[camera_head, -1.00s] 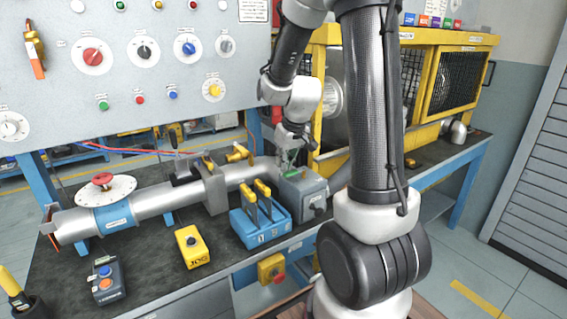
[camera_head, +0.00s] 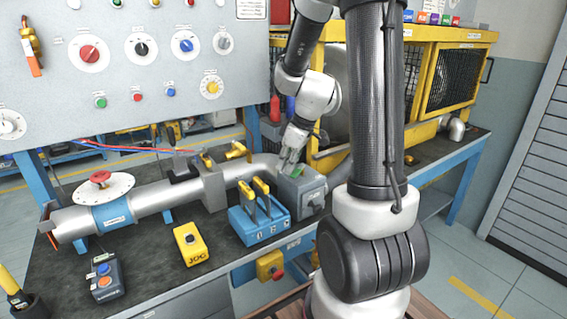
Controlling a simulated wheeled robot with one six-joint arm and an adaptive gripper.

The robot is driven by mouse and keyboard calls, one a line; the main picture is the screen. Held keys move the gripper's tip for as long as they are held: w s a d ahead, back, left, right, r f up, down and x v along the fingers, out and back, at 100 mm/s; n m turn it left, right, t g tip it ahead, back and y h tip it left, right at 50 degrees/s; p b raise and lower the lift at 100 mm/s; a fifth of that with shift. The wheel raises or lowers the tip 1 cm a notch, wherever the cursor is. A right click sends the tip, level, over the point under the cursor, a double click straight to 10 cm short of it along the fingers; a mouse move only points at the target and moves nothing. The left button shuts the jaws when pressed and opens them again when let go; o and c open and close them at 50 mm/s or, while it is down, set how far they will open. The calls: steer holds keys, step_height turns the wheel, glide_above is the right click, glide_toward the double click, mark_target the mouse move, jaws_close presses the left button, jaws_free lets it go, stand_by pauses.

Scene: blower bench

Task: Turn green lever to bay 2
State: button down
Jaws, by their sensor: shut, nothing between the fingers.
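A small green piece (camera_head: 298,172), which looks like the green lever, shows on top of a grey box (camera_head: 304,190) at the right end of the pipe. My gripper (camera_head: 291,168) is shut with nothing held. It comes down at a tilt from the upper right, with its fingertips right beside the green piece and partly covering it. I cannot tell whether they touch it. The bay markings are too small to read, so the lever's bay cannot be told.
A blue box with upright yellow levers (camera_head: 258,222) stands just left of the grey box. A yellow JOG box (camera_head: 190,243) and a dark button box (camera_head: 104,278) sit further left. The large pipe (camera_head: 150,203) runs along the back. A yellow caged machine (camera_head: 455,80) stands behind right.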

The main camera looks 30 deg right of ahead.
mark_target(297, 173)
steer(key=s+n, duration=0.1)
steer(key=n, duration=0.1)
steer(key=s+n+g+y, duration=0.1)
steer(key=n, duration=0.1)
steer(key=shift+s+d+n, duration=0.2)
steer(key=shift+d+n, duration=0.1)
steer(key=shift+d, duration=0.1)
steer(key=n, duration=0.1)
steer(key=s+d+n+g, duration=0.1)
steer(key=n, duration=0.1)
steer(key=s+n, duration=0.1)
steer(key=shift+d+g+y, duration=0.25)
steer(key=shift+g+y, duration=0.05)
steer(key=shift+w, duration=0.15)
steer(key=shift+w+d, duration=0.35)
steer(key=shift+w, duration=0.3)
